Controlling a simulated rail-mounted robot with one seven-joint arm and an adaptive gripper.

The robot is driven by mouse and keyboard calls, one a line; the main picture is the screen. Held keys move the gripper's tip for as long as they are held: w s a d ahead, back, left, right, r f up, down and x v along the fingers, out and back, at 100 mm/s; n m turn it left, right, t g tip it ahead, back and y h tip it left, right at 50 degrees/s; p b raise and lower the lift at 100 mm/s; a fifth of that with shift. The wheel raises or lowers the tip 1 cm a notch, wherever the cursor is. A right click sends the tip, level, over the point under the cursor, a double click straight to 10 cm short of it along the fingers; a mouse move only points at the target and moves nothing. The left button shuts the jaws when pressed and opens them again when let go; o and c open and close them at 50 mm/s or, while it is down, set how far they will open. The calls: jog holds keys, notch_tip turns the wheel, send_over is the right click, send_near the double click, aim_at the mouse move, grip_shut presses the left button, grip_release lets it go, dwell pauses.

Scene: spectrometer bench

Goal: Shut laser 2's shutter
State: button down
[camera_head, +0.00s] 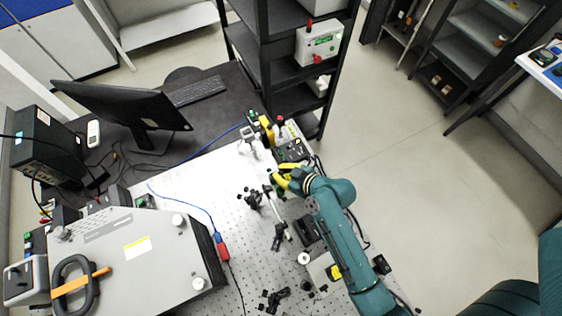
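My gripper (284,178), with yellow parts, is at the end of the teal arm, over the far right part of the perforated optical table (226,190). It is small in view and I cannot tell whether its fingers are open or shut. Just beyond it stands a dark module (291,150) with small coloured parts. A yellow-and-black device (262,129) stands behind that, beside a red knob (281,119). No label reading laser 2 is legible, and I cannot tell which part is its shutter. Whether my gripper touches anything is unclear.
Black optic mounts (252,197) and a post assembly (279,235) stand left of my arm. A large grey box (145,255) fills the table's left. A monitor (125,108) and black shelf rack (268,70) stand behind. The floor at right (440,200) is clear.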

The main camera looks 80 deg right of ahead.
jog(key=shift+w+d+r, duration=0.15)
jog(key=shift+d+r, duration=0.1)
jog(key=shift+r, duration=0.35)
jog(key=c, duration=1.1)
grip_release()
jog(key=shift+a+f, duration=0.1)
jog(key=shift+f, duration=0.05)
jog(key=shift+o, duration=0.2)
jog(key=shift+a+f, duration=0.1)
jog(key=shift+f, duration=0.05)
jog(key=v, duration=1.2)
